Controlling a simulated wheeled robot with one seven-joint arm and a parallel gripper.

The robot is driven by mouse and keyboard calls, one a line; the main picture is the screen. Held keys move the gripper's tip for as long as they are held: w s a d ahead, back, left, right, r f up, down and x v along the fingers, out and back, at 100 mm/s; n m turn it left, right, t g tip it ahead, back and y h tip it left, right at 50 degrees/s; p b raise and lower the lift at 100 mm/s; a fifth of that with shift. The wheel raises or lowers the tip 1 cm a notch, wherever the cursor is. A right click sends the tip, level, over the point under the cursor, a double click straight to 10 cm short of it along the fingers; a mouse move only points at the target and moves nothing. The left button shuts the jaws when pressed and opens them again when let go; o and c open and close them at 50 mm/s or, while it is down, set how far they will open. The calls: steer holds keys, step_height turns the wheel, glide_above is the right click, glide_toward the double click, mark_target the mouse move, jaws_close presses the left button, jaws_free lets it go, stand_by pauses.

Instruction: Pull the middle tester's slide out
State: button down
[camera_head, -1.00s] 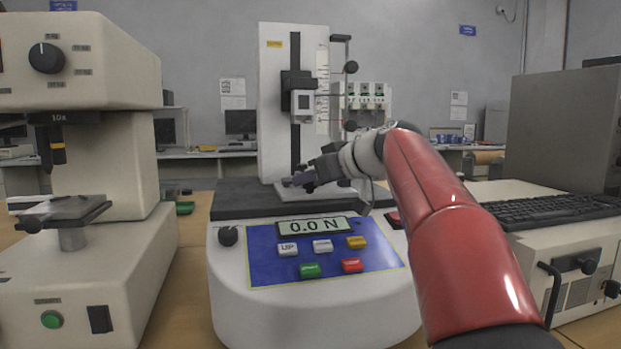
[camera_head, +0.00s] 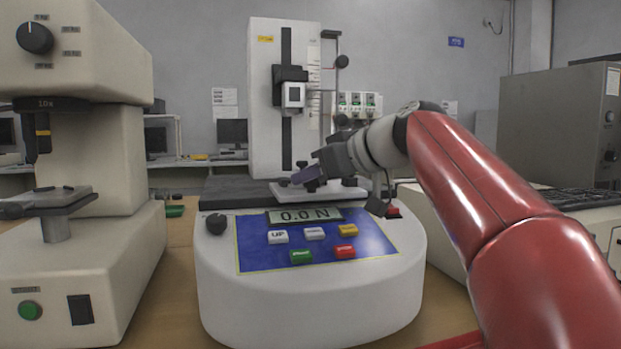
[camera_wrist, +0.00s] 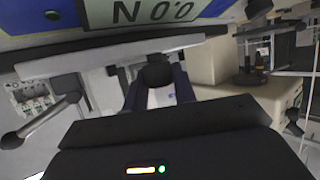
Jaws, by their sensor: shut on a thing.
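The middle tester (camera_head: 310,285) is a white machine with a blue button panel and a display reading 0.0 N. Its slide (camera_head: 350,194) is a pale plate with dark knobs, low on the dark bed in front of the column. My gripper (camera_head: 303,176) is at the slide, just behind the display. In the wrist view, the two fingers of my gripper (camera_wrist: 157,80) are shut on a dark knob (camera_wrist: 156,73) standing on the slide. The wrist partly hides the slide's right part in the head view.
A cream hardness tester (camera_head: 90,260) stands close on the left. A grey cabinet (camera_head: 555,120) and a keyboard (camera_head: 575,198) are on the right. The tester's column (camera_head: 262,110) rises behind my gripper. A strip of table shows left of the tester.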

steer(key=c, duration=1.1)
jaws_free()
steer(key=v, duration=0.8)
